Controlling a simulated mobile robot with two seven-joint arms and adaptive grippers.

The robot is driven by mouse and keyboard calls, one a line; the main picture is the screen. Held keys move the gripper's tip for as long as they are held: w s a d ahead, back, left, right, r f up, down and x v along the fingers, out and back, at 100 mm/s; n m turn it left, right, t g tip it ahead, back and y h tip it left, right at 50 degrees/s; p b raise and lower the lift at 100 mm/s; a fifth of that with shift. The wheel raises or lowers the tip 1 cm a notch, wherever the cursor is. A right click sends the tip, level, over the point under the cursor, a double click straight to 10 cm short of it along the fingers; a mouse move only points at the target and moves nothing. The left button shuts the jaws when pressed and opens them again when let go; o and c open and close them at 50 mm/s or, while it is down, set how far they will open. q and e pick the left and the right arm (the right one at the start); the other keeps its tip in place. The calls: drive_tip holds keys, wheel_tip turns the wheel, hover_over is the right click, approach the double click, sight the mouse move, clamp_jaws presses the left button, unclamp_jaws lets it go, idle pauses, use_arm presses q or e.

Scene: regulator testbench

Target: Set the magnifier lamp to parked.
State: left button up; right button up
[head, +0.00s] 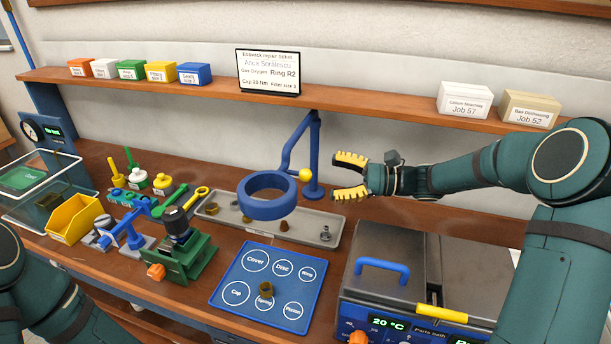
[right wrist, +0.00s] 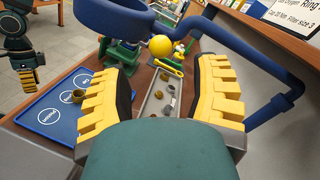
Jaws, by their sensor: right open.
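The magnifier lamp has a blue ring head (head: 266,195) on a blue jointed arm fixed to a post (head: 314,155) at the back of the bench. A yellow ball knob (head: 305,175) sits on its arm beside the ring, which hangs over the grey tray. My right gripper (head: 350,177) is open and empty, just right of the knob and apart from it. In the right wrist view the knob (right wrist: 161,46) shows ahead between the open fingers (right wrist: 160,100). Part of my left gripper (right wrist: 28,78) shows at the left there; its jaw opening is unclear.
A grey tray (head: 335,220) with small parts lies below the lamp. A blue labelled mat (head: 232,292) is in front. The parts bath (head: 400,270) stands at right. A green vise (head: 185,262) and tools are left. The shelf (head: 340,108) runs above behind.

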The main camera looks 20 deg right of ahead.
sight(306, 175)
drive_tip(key=x, duration=0.7)
drive_tip(key=shift+c, duration=0.2)
clamp_jaws()
